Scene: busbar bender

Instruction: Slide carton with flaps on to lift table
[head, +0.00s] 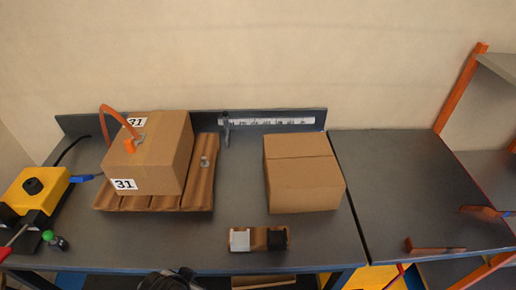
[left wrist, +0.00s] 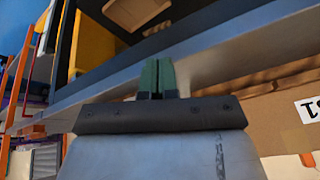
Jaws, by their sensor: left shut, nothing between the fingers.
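A brown carton (head: 303,185) with a seam across its top stands on the grey bench, near its right end. Its top looks closed; I cannot make out raised flaps. A dark flat table top (head: 415,190), which looks like the lift table, adjoins the bench on the right with a narrow gap between. My left gripper (left wrist: 157,78) shows in the left wrist view, its green fingers shut and empty, near the bench's front edge. Dark parts at the bottom of the head view seem to be mine. My right gripper is not in view.
Another carton (head: 160,160) labelled 31, with an orange strap, sits on a corrugated pallet (head: 200,180). A small holder (head: 259,238) with white and black blocks lies before the brown carton. Brown stops (head: 432,246) stand on the right table's edges. A yellow tool (head: 35,188) is far left.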

